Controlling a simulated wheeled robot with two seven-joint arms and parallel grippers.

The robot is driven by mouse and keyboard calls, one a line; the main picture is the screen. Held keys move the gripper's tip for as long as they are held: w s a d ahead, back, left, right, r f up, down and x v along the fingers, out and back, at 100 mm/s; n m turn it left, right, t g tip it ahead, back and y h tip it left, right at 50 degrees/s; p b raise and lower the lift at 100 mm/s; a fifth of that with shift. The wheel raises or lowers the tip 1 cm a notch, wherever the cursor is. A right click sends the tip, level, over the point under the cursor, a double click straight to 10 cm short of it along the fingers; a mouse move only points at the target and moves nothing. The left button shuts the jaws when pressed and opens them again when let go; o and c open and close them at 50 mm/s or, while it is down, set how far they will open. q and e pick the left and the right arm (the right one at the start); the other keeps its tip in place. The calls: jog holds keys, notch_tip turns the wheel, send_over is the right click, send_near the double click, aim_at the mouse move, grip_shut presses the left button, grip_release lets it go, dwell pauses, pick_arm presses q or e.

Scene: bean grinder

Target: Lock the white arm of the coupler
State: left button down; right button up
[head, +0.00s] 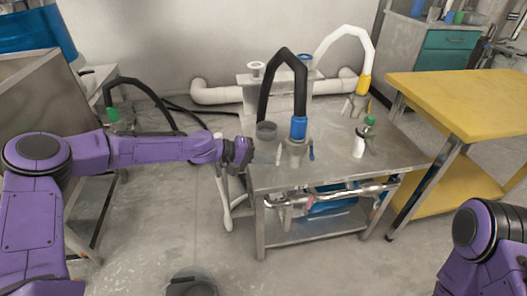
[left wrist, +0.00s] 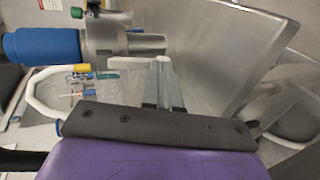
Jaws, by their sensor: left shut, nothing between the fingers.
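The coupler (head: 295,152) stands upright on the metal table, under the blue collar of a black hose. A white arm (head: 279,156) hangs at its left side and a blue arm (head: 311,150) at its right. My left gripper (head: 245,152) is at the table's left edge, left of the coupler. In the left wrist view the coupler (left wrist: 108,40) lies sideways beyond the shut, empty fingers (left wrist: 165,75). A pale piece (left wrist: 127,62) by the fingertips looks like the white arm; whether they touch is unclear. My right gripper is out of view.
A yellow table (head: 460,100) stands at the right. Floor in front is mostly clear.

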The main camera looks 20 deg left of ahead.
pick_arm(q)
jog(key=shift+r, duration=0.4)
jog(key=shift+s+a+r+p, duration=0.15)
jog(key=shift+a+p, duration=0.15)
jog(key=shift+a, duration=0.1)
jog(key=s+a+r+p, duration=0.25)
jog(key=s+a, duration=0.35)
jog(key=a, duration=0.6)
jog(key=s+d+f+n+g+y, duration=0.1)
jog(key=s+d+f, duration=0.15)
jog(key=f, duration=0.25)
jog(key=s+d+f+y, duration=0.2)
jog(key=d+f, duration=0.2)
jog(key=f, duration=0.1)
jog(key=s+d+f+n+g+y, duration=0.1)
jog(key=s+d+f, duration=0.15)
jog(key=f, duration=0.25)
jog(key=s+a+f+g+y, duration=0.2)
jog(key=s+f+y, duration=0.4)
jog(key=s+f, duration=0.85)
jog(key=s+a+r+t+y, duration=0.1)
jog(key=s+a+r+y, duration=0.15)
jog(key=s+a, duration=0.35)
jog(key=s+a+r+y, duration=0.1)
jog(key=s+a+y, duration=0.2)
jog(key=s, duration=0.4)
notch_tip(320, 180, up, 13)
jog(key=p, duration=1.3)
jog(key=shift+w+a, duration=0.2)
